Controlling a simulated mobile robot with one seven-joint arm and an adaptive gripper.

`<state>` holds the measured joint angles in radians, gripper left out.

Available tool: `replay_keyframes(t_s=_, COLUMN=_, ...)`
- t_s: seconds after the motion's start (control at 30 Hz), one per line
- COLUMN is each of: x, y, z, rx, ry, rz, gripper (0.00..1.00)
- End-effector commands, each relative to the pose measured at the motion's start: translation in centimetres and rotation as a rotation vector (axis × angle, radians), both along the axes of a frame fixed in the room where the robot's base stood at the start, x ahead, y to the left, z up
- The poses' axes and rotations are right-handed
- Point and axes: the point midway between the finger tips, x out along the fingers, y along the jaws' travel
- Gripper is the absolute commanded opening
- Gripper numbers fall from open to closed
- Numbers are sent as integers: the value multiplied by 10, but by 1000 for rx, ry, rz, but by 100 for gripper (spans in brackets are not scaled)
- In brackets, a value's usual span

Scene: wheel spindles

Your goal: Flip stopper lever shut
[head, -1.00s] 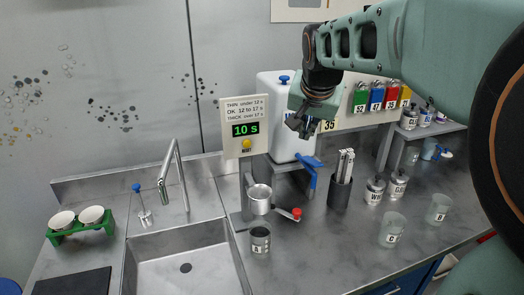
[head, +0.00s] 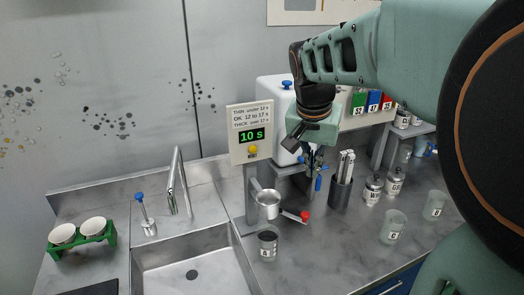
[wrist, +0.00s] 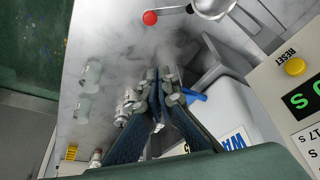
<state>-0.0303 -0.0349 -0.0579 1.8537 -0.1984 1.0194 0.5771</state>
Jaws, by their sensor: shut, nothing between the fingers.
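The stopper lever (head: 290,214) is a thin metal arm with a red knob (head: 305,216), sticking out to the right under the metal cup (head: 267,203). In the wrist view the red knob (wrist: 150,18) and lever arm (wrist: 175,10) show at the top, beside the cup (wrist: 215,7). My gripper (head: 316,168) is shut and empty, above and slightly right of the red knob in the head view, in front of the white container (head: 272,95). Its fingertips (wrist: 165,75) are apart from the lever in the wrist view.
A blue tap handle (head: 318,183) is close to my fingers. A dark holder with metal rods (head: 341,190) and labelled tins (head: 373,188) stand to the right. The timer panel (head: 249,134) reads 10 s.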

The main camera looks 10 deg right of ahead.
Motion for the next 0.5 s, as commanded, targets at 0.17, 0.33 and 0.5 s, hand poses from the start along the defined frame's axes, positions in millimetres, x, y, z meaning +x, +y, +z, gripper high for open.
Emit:
replay_keyframes(t_s=0.17, x=2, y=-1, z=-5, rx=0, ry=1, rz=1, gripper=0)
replay_keyframes(t_s=0.33, x=8, y=-5, z=-29, rx=0, ry=5, rz=0, gripper=0)
replay_keyframes(t_s=0.5, x=19, y=-12, z=-64, rx=0, ry=5, rz=0, gripper=0)
